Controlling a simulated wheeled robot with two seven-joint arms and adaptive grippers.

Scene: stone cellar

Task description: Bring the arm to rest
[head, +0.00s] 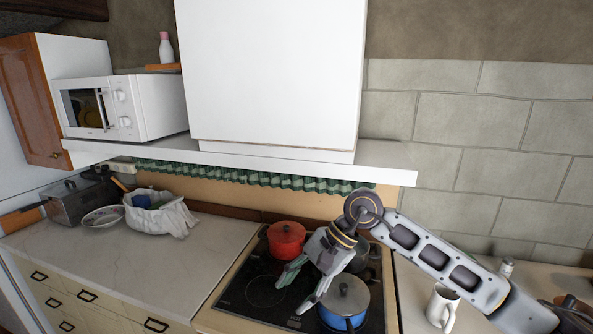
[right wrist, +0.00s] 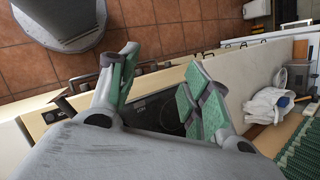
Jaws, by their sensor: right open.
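My right arm (head: 440,262) reaches in from the right side of the head view, over the stove. My right gripper (head: 293,289) hangs above the black cooktop (head: 258,290) with its green-padded fingers apart and nothing between them. It also shows in the right wrist view (right wrist: 160,85), open and empty, with part of the cooktop (right wrist: 158,112) behind it. In the head view it is between a red pot (head: 286,238) and a blue pot (head: 343,308). I cannot tell whether it touches either pot. My left gripper is not in view.
A dark pot (head: 368,258) stands partly hidden behind my arm. A white mug (head: 441,306) is on the right counter. The white hood (head: 270,80) and shelf (head: 390,176) are above. The left counter (head: 200,255) has free room beside a cloth-lined basket (head: 160,215).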

